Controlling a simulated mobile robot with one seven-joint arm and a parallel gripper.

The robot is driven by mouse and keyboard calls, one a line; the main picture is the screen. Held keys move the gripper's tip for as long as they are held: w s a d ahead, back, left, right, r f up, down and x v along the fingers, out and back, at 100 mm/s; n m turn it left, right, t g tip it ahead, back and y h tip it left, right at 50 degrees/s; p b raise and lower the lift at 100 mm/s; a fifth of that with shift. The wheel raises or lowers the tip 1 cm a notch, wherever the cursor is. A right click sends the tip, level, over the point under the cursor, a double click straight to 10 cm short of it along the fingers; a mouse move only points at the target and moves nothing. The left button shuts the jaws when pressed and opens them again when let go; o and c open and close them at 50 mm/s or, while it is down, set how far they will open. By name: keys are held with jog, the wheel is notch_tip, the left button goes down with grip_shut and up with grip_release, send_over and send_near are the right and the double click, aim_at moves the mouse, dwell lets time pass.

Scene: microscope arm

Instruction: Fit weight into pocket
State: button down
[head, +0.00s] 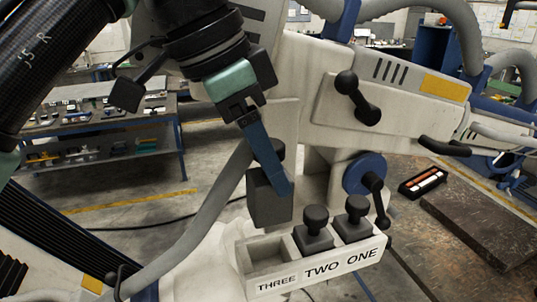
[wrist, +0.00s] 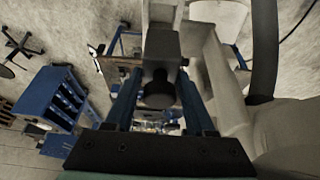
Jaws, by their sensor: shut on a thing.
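My gripper (head: 276,172) is shut on the knob of a dark block-shaped weight (head: 265,205). The weight hangs roughly upright. In the wrist view the weight (wrist: 160,58) and its round knob show between the two blue fingers. A pale rack (head: 320,275) has three pockets marked THREE, TWO and ONE. Pocket THREE (head: 268,257) looks empty; the held weight appears just above and behind it, apart from it. Pocket TWO holds a knobbed weight (head: 314,232), and pocket ONE holds another (head: 353,222). The weight's exact height over the rack is hard to tell.
The pale microscope stand (head: 400,95) rises behind and right of the rack, with a black knob handle (head: 357,98) and a blue wheel with crank (head: 364,175). A thick grey hose (head: 195,225) runs close left of the weight. Shelves (head: 100,125) stand far left.

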aim_at(268, 201)
jog(key=shift+s+f+b, duration=0.15)
jog(key=shift+f+b, duration=0.75)
jog(key=shift+f, duration=0.25)
jog(key=shift+f+b, duration=0.85)
jog(key=shift+f, duration=0.7)
jog(key=shift+p, duration=0.8)
jog(key=shift+f+b, duration=1.75)
jog(key=shift+f, duration=1.05)
jog(key=shift+c, duration=1)
grip_release()
jog(key=shift+o, duration=0.2)
jog(key=shift+f, duration=0.2)
jog(key=v, duration=1.3)
jog(key=shift+r, duration=0.15)
